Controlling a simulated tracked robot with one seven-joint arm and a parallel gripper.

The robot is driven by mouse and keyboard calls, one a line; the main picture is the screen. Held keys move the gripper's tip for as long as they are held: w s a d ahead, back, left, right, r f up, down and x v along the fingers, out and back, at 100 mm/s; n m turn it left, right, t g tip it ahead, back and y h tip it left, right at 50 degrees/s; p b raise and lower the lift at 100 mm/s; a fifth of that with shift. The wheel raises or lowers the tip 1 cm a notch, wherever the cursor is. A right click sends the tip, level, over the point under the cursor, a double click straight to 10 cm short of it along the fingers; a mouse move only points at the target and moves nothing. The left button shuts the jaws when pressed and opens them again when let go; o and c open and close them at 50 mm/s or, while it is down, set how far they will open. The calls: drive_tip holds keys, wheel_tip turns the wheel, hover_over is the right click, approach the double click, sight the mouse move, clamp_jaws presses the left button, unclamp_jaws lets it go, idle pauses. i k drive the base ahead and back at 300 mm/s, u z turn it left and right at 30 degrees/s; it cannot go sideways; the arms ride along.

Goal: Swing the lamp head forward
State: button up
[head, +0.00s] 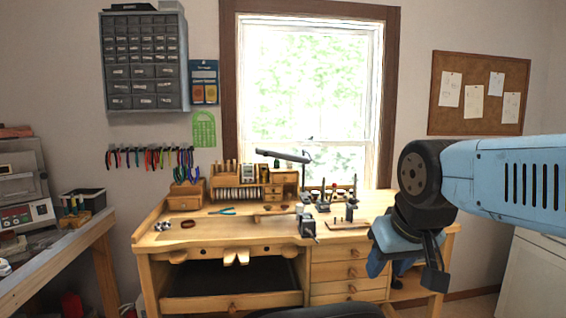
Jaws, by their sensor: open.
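The lamp head (282,156) is a long dark bar at the back of the wooden workbench, in front of the window. It lies nearly level, tilted slightly down to the right, above the small wooden organiser. A thin dark arm (303,175) seems to support it at its right end; its base is hard to make out among the tools. My gripper (406,276) is at the right, in front of the bench's right end. It points downward, open and with nothing visible in it. It is well apart from the lamp, to its right and nearer the camera.
The workbench (240,237) carries a small vise (307,226), blue-handled pliers (222,211) and several upright tools near the lamp. A wooden organiser (281,188) stands below the lamp head. A side table (60,255) is at left. Air above the bench front is clear.

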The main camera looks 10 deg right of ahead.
sight(264, 152)
drive_tip(key=k, duration=1.25)
drive_tip(key=u, duration=0.35)
drive_tip(key=i, duration=0.95)
drive_tip(key=u, duration=0.45)
drive_tip(key=i, duration=0.9)
drive_tip(key=z, duration=0.3)
